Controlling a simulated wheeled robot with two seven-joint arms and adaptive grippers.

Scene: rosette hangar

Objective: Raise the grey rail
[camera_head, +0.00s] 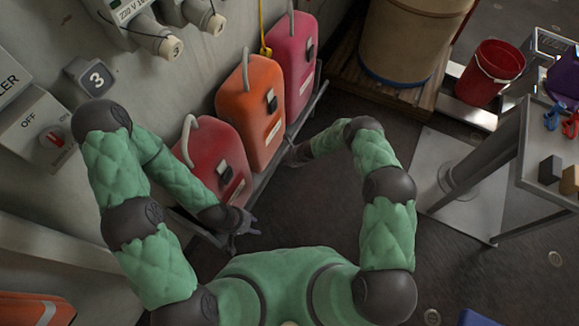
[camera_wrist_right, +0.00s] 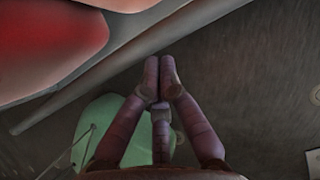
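The grey rail (camera_head: 312,106) runs slantwise along the front of the canisters at the foot of the wall, low over the floor. In the right wrist view the rail (camera_wrist_right: 85,90) crosses from lower left to upper right. My right gripper (camera_head: 291,156) is at the rail's middle stretch. In its wrist view its fingertips (camera_wrist_right: 160,62) are close together at the rail's lower edge; I cannot tell whether they touch it. My left gripper (camera_head: 245,238) is near the rail's nearer end; its fingers are too small to read.
Red (camera_head: 212,160), orange (camera_head: 250,115) and pink (camera_head: 291,65) canisters stand behind the rail. A large drum (camera_head: 410,40) on a wooden pallet is beyond its far end. A table (camera_head: 535,165) and red bucket (camera_head: 491,72) are at right. The floor (camera_head: 290,205) before the rail is clear.

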